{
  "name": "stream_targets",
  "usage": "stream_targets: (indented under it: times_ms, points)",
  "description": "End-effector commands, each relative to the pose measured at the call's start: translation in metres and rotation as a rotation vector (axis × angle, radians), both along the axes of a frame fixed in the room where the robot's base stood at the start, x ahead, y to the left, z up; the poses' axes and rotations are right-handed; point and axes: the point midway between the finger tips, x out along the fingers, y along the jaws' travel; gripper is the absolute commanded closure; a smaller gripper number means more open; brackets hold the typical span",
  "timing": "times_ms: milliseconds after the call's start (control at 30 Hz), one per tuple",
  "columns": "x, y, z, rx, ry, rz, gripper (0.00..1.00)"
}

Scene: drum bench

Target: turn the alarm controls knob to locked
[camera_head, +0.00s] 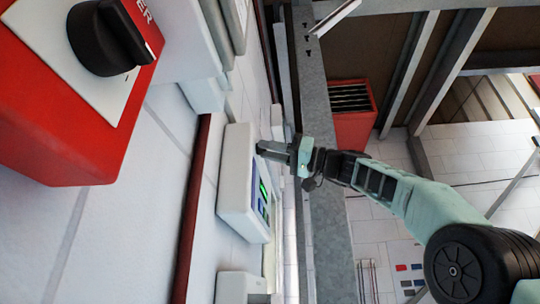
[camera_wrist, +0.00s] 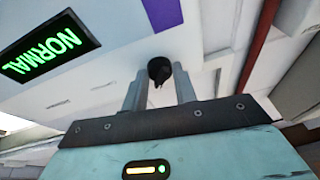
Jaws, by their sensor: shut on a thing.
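The alarm controls panel is a white box (camera_head: 235,190) on the wall in the head view, with a lit green display (camera_head: 264,188). In the wrist view its display (camera_wrist: 50,47) reads "NORMAL" in green. A small black knob (camera_wrist: 159,68) stands out from the panel's white face there. My gripper (camera_wrist: 160,88) has one finger on each side of the knob and is shut on it. In the head view my gripper (camera_head: 268,148) reaches the panel's face from the right, and the knob is hidden. Any position marks around the knob cannot be read.
A red box (camera_head: 60,130) with a big black rotary switch (camera_head: 108,38) is at the upper left, close to the camera. A grey metal post (camera_head: 325,190) runs behind my gripper. A dark red strip (camera_head: 190,215) runs along the white wall left of the panel.

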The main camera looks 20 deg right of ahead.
Motion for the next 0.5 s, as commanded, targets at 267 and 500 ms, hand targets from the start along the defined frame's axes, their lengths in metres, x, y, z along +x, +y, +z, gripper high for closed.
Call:
stream_targets:
  times_ms: [267,500]
  points:
    - [0.0023,-0.0018,0.0031,-0.129,-0.227,0.000,0.95]
    - [0.0030,-0.0019,0.0040,-0.233,-0.404,0.000,0.95]
